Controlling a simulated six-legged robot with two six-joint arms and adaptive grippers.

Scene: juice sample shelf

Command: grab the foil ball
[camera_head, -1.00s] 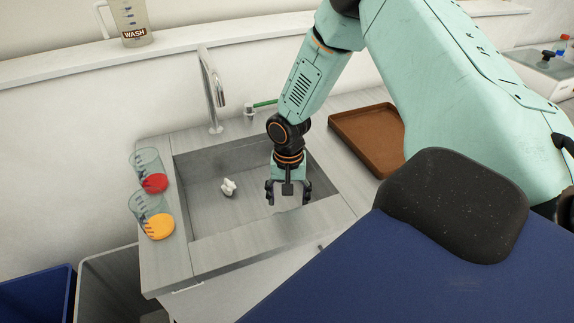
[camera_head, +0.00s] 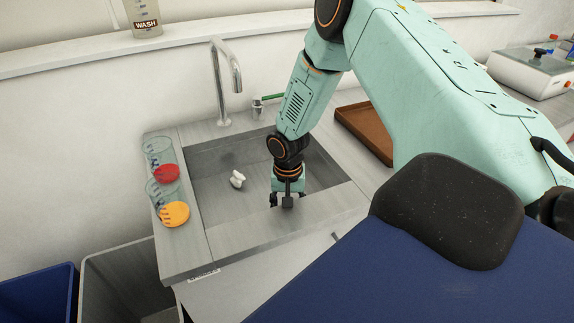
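A small whitish crumpled lump (camera_head: 238,179), which looks like the foil ball, lies in the basin of the grey sink (camera_head: 212,191). My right gripper (camera_head: 287,204) points down over the front right part of the basin. It is to the right of the lump and a little nearer the front, apart from it. Its fingers look spread with nothing between them. Its exact height above the basin floor is hard to tell. My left gripper is not in view.
A faucet (camera_head: 220,85) stands behind the basin. A brown tray (camera_head: 366,130) is at the right, partly behind my arm. Bins (camera_head: 118,285) stand at lower left.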

